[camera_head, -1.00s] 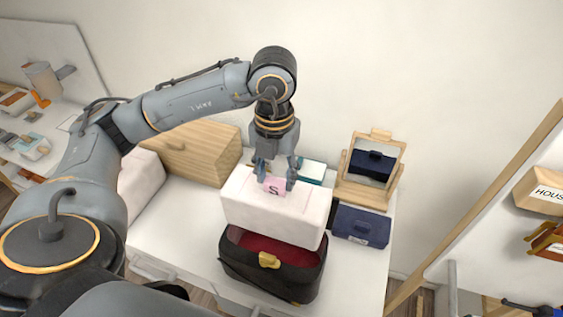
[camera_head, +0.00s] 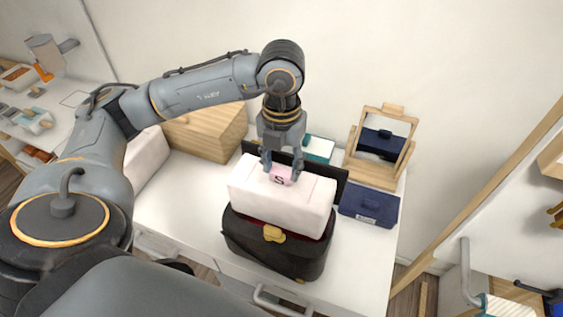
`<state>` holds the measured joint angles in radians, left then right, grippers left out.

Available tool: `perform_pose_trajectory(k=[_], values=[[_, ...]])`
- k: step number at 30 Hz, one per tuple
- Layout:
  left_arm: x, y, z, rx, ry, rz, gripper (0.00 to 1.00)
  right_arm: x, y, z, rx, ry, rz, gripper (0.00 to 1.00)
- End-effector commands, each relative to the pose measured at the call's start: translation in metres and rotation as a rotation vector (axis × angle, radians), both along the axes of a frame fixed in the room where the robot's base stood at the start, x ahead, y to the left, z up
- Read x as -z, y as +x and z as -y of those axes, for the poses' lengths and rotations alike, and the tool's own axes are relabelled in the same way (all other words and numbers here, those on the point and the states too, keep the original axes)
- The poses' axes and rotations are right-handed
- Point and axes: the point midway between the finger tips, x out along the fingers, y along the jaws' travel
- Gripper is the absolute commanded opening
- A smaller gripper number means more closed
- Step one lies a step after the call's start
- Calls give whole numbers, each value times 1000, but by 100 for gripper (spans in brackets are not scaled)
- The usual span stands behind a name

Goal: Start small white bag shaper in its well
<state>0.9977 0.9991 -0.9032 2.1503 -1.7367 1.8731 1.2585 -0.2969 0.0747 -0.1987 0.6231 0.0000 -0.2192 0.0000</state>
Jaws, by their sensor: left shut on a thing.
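The small white bag shaper (camera_head: 282,204) is a padded white block with a pink tab marked "S" (camera_head: 280,175) on top. My left gripper (camera_head: 282,166) points down and is shut on the tab. The shaper sits over the mouth of an open black bag (camera_head: 272,250) with a gold clasp and a red lining, of which only a sliver shows. The bag's dark flap (camera_head: 335,176) stands up behind the shaper. How deep the shaper's bottom edge is in the bag is hard to tell. My right gripper is out of view.
A navy bag (camera_head: 370,204) lies right of the black bag, with a wooden mirror stand (camera_head: 372,172) behind it. A wooden box (camera_head: 208,132) and a larger white shaper (camera_head: 143,158) stand left. The white tabletop (camera_head: 190,209) is clear at front left.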

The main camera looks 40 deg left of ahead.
Motion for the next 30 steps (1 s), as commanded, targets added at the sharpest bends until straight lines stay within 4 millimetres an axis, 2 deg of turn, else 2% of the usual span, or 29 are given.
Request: perform_pose_trajectory(k=[5,30], values=[[-1,0,0,0,0,0,0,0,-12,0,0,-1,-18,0],[-1,0,0,0,-1,1,0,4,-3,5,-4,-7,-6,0]])
